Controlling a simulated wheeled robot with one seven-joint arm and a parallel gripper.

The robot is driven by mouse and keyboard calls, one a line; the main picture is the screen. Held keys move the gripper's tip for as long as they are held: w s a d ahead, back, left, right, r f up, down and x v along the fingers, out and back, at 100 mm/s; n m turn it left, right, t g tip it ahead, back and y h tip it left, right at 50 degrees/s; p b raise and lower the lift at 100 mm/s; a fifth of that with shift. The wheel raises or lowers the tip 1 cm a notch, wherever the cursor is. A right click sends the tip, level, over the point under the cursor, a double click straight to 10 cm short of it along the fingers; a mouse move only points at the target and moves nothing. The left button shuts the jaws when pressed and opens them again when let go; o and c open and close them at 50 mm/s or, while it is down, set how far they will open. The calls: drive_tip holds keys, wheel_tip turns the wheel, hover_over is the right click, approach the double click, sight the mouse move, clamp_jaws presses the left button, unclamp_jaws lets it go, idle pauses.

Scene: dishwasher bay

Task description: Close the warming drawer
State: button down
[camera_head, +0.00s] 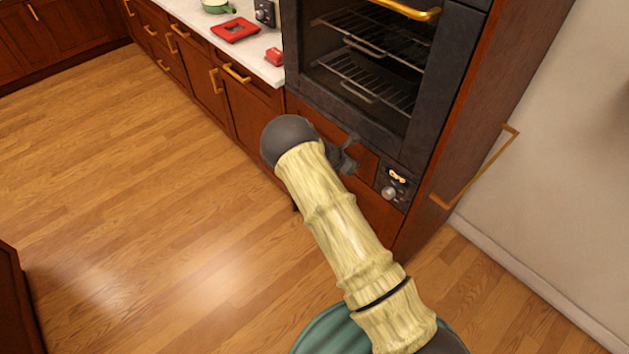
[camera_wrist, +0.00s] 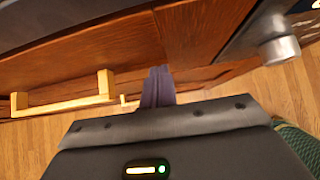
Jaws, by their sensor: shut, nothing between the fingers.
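The warming drawer (camera_head: 318,122) has a reddish-brown wooden front under the oven, with a dark control panel and a silver knob (camera_head: 389,193) at its right end. My arm hides part of this front, and I cannot tell how far the drawer stands out. My gripper (camera_head: 352,139) is at the front, just below the oven. In the wrist view its dark fingers (camera_wrist: 158,73) are shut together and empty, with their tips at the wooden front (camera_wrist: 200,25). Whether they touch it is unclear. The silver knob (camera_wrist: 281,50) is to the right of the fingers there.
The oven (camera_head: 365,55) with wire racks stands above the drawer. Wooden cabinets with gold handles (camera_head: 235,73) run to the left under a white counter. A gold handle (camera_wrist: 65,106) shows left of my fingers. The wooden floor (camera_head: 120,200) at left is clear.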

drive_tip(key=s+a+f+b+v, duration=0.1)
drive_tip(key=f+v, duration=0.1)
drive_tip(key=v, duration=1)
drive_tip(key=shift+s+a, duration=0.25)
drive_tip(key=shift+a, duration=0.1)
drive_tip(key=shift+w+r, duration=0.1)
drive_tip(key=shift+r, duration=0.1)
drive_tip(key=shift+a, duration=0.1)
